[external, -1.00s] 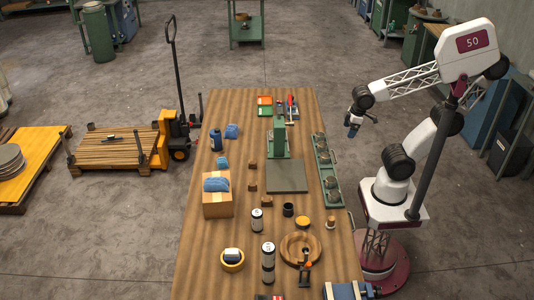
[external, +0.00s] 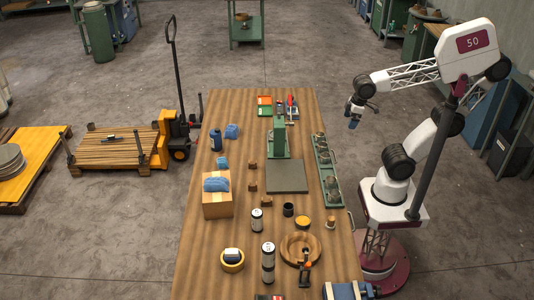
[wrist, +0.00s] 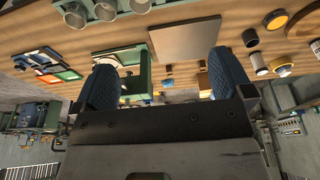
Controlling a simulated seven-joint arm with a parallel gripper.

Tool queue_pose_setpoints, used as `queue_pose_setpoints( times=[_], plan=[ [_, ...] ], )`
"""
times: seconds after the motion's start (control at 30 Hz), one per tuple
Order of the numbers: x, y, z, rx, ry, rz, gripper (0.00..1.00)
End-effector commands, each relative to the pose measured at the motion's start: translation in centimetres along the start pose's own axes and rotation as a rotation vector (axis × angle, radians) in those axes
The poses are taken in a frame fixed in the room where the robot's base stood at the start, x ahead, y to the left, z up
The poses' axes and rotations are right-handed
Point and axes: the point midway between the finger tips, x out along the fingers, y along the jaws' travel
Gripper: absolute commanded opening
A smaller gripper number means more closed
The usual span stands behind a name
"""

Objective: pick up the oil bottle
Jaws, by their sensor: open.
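Two black-and-white cylinders, a taller one (external: 268,263) and a shorter one (external: 256,221), stand nearer the front. No label is readable, so I cannot tell for certain which is the oil bottle. My gripper (external: 354,120) is in the air beyond the table's right edge, well apart from all of these. In the wrist view my gripper (wrist: 162,62) shows two blue padded fingers spread wide with nothing held between them.
The far left end is mostly clear.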

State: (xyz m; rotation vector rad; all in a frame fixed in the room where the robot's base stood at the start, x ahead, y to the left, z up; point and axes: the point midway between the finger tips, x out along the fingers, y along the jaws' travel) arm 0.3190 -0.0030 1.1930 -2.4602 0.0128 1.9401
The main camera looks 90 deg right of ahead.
Motion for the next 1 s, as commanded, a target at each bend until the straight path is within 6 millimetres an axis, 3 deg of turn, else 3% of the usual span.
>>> queue_pose_setpoints(
  times=[0.23,0.37,0.67,1.0],
  plan=[
    [-0.1,-0.3,-3.2,-0.04,-0.01,-0.06,0.98],
    [-0.3,-0.6,-6.1,-0.076,-0.009,-0.111,0.98],
    [-0.4,-0.5,-15.0,-0.181,0.033,-0.263,0.98],
    [0.7,1.2,-25.7,-0.292,0.144,-0.414,0.98]
  ],
)
